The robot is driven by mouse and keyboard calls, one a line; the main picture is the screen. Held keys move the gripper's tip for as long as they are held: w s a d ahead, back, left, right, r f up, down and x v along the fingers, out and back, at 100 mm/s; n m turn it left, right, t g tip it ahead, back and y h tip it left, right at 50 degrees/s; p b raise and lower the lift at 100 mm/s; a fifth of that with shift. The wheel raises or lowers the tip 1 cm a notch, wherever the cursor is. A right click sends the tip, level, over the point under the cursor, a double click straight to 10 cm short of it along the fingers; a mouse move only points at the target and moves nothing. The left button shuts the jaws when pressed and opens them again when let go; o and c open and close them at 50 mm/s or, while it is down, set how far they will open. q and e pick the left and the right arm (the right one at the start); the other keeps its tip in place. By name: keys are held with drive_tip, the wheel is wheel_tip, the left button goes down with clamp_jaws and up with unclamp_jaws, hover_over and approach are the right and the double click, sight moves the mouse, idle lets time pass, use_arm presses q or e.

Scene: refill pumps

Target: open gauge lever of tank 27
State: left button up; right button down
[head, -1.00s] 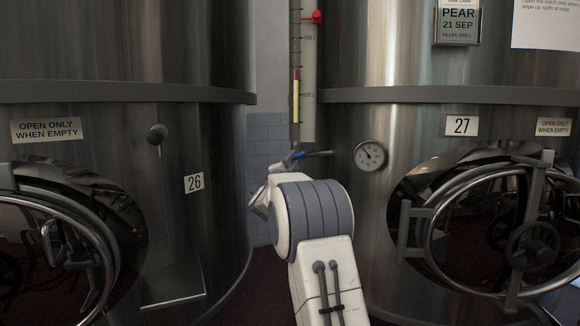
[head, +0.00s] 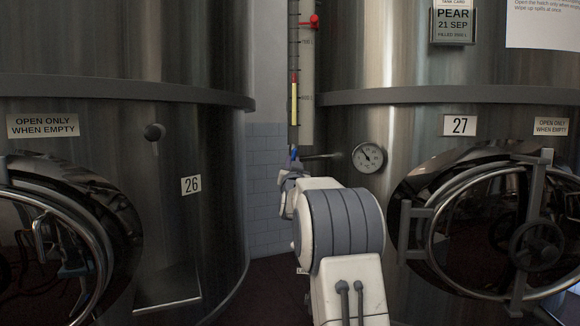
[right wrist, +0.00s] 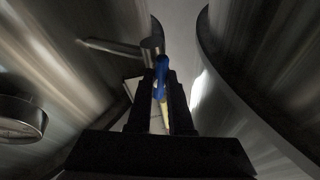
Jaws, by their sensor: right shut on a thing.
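Tank 27's gauge (head: 307,75) is a tall pale scale strip with a yellow column and a red marker near its top. At its lower end a small blue lever (head: 293,154) shows just above my right gripper (head: 291,172). In the right wrist view the blue lever (right wrist: 162,72) stands between the dark fingers of my right gripper (right wrist: 162,100), which are shut on it. A grey metal stub and rod (right wrist: 115,47) lie just beyond it. The fingertips are hard to make out in the head view. My left gripper is not in view.
Tank 27 (head: 415,115) has a round dial (head: 368,158) close to the right of the lever, and a hatch with a wheel (head: 537,247).

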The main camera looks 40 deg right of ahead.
drive_tip(key=shift+r+n+t+y, duration=0.2)
drive_tip(key=shift+n+y, duration=0.15)
drive_tip(key=shift+n, duration=0.45)
drive_tip(key=shift+r+n+t+y, duration=0.15)
drive_tip(key=shift+n+y, duration=0.2)
drive_tip(key=shift+n, duration=0.45)
drive_tip(key=c, duration=0.8)
unclamp_jaws()
drive_tip(key=shift+c, duration=0.2)
drive_tip(key=shift+f, duration=0.15)
drive_tip(key=b+v, duration=0.1)
drive_tip(key=v, duration=0.9)
drive_tip(key=shift+s+a+b, duration=0.2)
drive_tip(key=shift+b, duration=0.15)
